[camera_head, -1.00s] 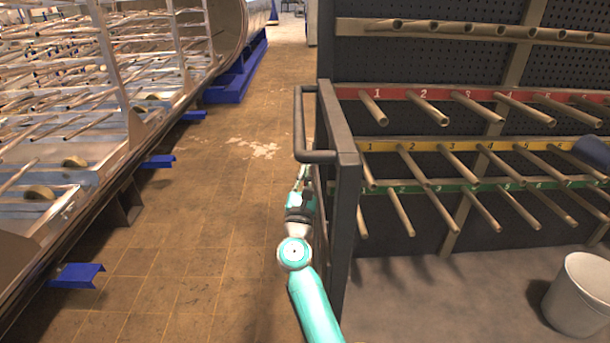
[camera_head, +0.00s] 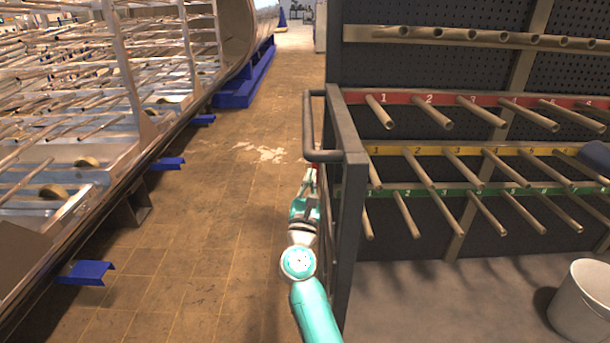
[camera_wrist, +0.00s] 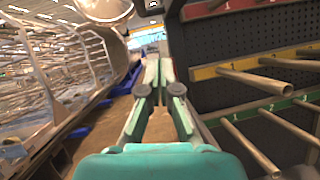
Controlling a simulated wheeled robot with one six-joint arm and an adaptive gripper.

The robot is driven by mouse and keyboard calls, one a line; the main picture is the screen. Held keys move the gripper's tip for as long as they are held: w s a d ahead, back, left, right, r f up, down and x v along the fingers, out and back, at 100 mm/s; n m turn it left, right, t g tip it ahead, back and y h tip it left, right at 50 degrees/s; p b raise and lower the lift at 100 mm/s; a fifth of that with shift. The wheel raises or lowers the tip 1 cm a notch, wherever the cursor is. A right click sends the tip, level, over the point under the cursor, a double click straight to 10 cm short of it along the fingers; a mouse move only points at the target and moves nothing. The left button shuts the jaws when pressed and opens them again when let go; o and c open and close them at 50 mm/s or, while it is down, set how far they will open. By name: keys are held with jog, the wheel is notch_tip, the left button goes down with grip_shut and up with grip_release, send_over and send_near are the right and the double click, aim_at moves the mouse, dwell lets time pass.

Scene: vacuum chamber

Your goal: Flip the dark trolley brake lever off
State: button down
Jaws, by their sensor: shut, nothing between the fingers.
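The dark trolley (camera_head: 345,157) stands right of centre in the head view, with its grey tubular handle on its left end. Its pegboard side carries rows of rods on numbered strips. My gripper (camera_head: 309,182) is just left of the trolley's end frame, below the handle. In the wrist view my gripper (camera_wrist: 158,68) points forward along the trolley's side, its fingers shut and empty. I cannot make out the brake lever in either view; the trolley frame and my gripper may hide it. I cannot tell whether the gripper touches the frame.
A large vacuum chamber with metal racks (camera_head: 75,100) fills the left, with blue floor brackets (camera_head: 84,272) along it. The brown tiled floor (camera_head: 205,220) between chamber and trolley is clear. A white bucket (camera_head: 582,305) stands at lower right.

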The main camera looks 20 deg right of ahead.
jog(key=s+a+r, duration=0.3)
jog(key=s+r, duration=0.2)
jog(key=shift+s+r, duration=0.2)
jog(key=shift+r, duration=0.2)
